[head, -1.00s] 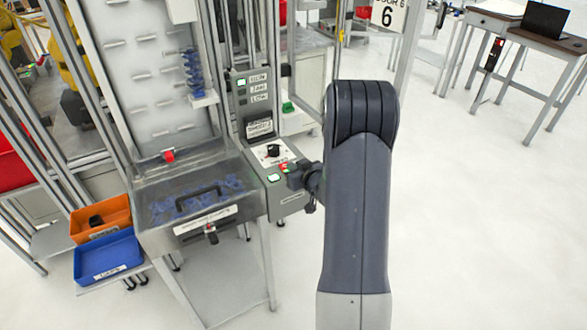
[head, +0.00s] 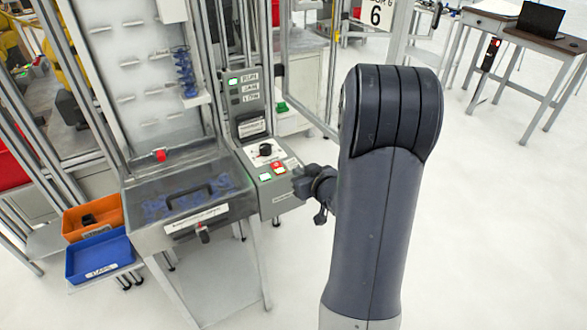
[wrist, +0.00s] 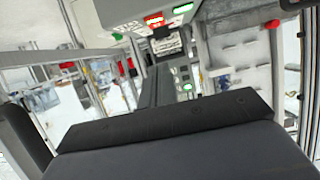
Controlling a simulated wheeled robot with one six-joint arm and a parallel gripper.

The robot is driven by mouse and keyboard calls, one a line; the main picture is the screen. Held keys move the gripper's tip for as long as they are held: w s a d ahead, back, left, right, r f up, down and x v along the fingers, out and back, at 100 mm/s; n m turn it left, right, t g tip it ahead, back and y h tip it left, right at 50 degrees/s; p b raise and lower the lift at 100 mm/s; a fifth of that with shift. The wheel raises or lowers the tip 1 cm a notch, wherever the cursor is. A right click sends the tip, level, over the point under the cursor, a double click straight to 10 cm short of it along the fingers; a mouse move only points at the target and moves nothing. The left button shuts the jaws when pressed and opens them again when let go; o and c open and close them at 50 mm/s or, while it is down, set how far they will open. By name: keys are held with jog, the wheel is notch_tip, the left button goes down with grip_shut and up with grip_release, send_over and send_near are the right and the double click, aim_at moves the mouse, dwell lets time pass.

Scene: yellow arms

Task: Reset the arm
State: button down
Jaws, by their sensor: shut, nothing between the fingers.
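My arm (head: 385,200) rises on the right of the head view. My gripper (head: 302,183) shows small and dark to the left of it, shut and empty, partly hidden behind the arm. It appears just right of the grey control panel (head: 284,201); I cannot tell the exact gap. The panel has a black knob (head: 265,149), a red lit button (head: 277,167) and pale green buttons. In the wrist view, a dark grey part of my arm or gripper fills the lower half, and the panel's red light (wrist: 153,20) shows tilted above it.
A machine bin with a clear lid (head: 190,190) stands left of the panel. An orange bin (head: 93,218) and a blue bin (head: 100,260) sit lower left. A metal frame stands behind. The floor on the right (head: 500,230) is clear up to a desk (head: 530,40).

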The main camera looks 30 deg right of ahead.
jog(key=shift+s, duration=0.45)
